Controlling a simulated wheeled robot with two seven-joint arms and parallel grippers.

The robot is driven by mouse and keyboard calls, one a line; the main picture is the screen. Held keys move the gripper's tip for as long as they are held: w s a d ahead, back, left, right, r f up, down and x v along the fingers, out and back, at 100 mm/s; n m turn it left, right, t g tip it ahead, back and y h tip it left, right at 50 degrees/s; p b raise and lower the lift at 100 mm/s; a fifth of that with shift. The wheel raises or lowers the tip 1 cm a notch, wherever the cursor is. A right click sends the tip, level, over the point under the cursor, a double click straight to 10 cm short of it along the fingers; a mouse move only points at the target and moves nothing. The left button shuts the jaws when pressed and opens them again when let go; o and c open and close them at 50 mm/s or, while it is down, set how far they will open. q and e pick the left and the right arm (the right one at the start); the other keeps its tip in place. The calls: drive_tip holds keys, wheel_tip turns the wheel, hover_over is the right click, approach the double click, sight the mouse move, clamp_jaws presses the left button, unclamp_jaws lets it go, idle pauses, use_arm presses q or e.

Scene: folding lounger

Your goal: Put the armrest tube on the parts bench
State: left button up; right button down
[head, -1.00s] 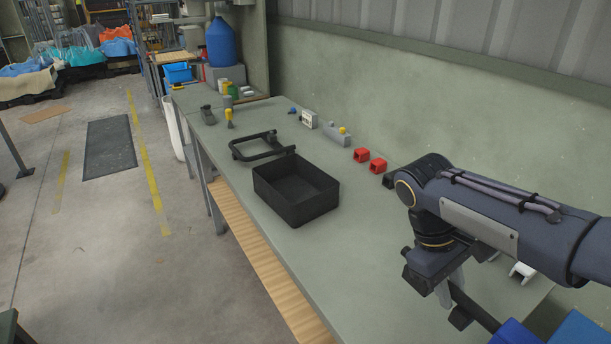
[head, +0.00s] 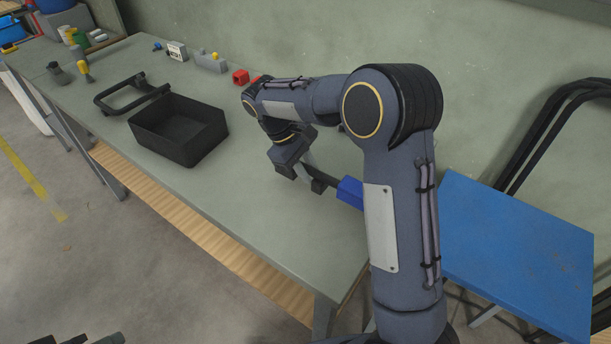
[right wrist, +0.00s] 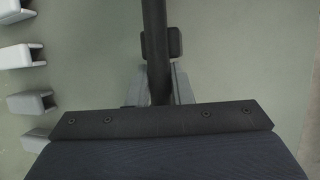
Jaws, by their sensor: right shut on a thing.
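The armrest tube is a dark bar (head: 328,181) with a blue piece (head: 350,192) at its end. My right gripper (head: 303,178) is shut on it over the near part of the parts bench (head: 235,215). In the right wrist view the dark tube (right wrist: 154,45) runs between the fingers and away from the palm, with green bench top behind it. I cannot tell whether the tube touches the bench. My arm hides part of the bench behind it. Dark parts at the bottom left edge of the head view may be my left gripper (head: 90,339); its jaws cannot be made out.
A black open bin (head: 180,130) and a bent black tube frame (head: 130,97) stand farther along the bench. Red blocks (head: 241,77) lie near the wall. Several pale brackets (right wrist: 30,102) show in the right wrist view. A blue panel (head: 515,250) stands right of the bench.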

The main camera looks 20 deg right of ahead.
drive_tip(key=shift+w+f, duration=0.35)
drive_tip(key=shift+f, duration=1.55)
drive_tip(key=c, duration=1.3)
unclamp_jaws()
drive_tip(key=shift+f, duration=0.15)
